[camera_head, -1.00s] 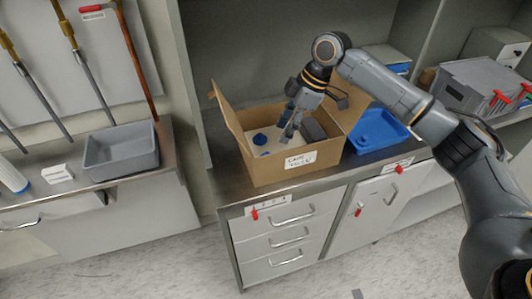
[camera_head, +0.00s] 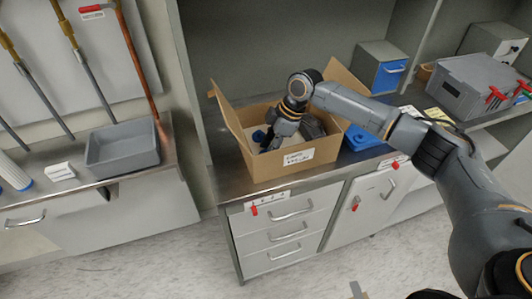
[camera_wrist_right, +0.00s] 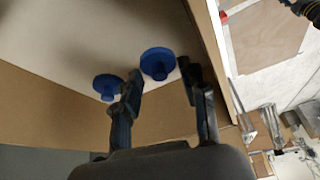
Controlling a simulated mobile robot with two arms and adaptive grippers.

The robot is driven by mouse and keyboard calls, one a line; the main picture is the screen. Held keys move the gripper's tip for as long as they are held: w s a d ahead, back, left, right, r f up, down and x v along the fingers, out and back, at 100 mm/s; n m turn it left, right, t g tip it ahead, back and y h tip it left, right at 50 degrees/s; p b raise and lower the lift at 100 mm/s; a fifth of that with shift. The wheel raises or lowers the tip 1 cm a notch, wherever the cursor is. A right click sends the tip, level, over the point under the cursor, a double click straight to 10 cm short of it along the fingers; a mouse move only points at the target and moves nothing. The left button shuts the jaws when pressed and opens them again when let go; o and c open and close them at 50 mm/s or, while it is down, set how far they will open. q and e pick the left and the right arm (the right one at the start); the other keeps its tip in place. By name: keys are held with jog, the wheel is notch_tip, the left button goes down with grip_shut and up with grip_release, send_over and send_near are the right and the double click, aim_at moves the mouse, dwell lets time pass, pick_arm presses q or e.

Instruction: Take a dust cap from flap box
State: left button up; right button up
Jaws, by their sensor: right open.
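The flap box (camera_head: 296,170) is an open brown cardboard box with a label on its front, standing on the metal counter. Blue dust caps lie inside on its pale floor. In the right wrist view one dust cap (camera_wrist_right: 158,63) is between the fingertips of my right gripper (camera_wrist_right: 161,72), and a second dust cap (camera_wrist_right: 107,87) lies just left of the left finger. My right gripper is open and reaches down inside the box. In the head view one cap (camera_head: 259,136) shows beside the gripper (camera_head: 267,146). Contact between fingers and cap cannot be told. My left gripper is not in view.
The box walls and raised flaps surround my right gripper closely. A blue tray (camera_head: 362,138) is right of the box, partly behind my arm. A grey bin (camera_head: 122,150) stands on the left counter. A grey crate (camera_head: 470,85) is at the right.

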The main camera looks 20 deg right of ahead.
jog(key=c, duration=0.9)
jog(key=shift+o, duration=0.2)
jog(key=shift+r, duration=0.1)
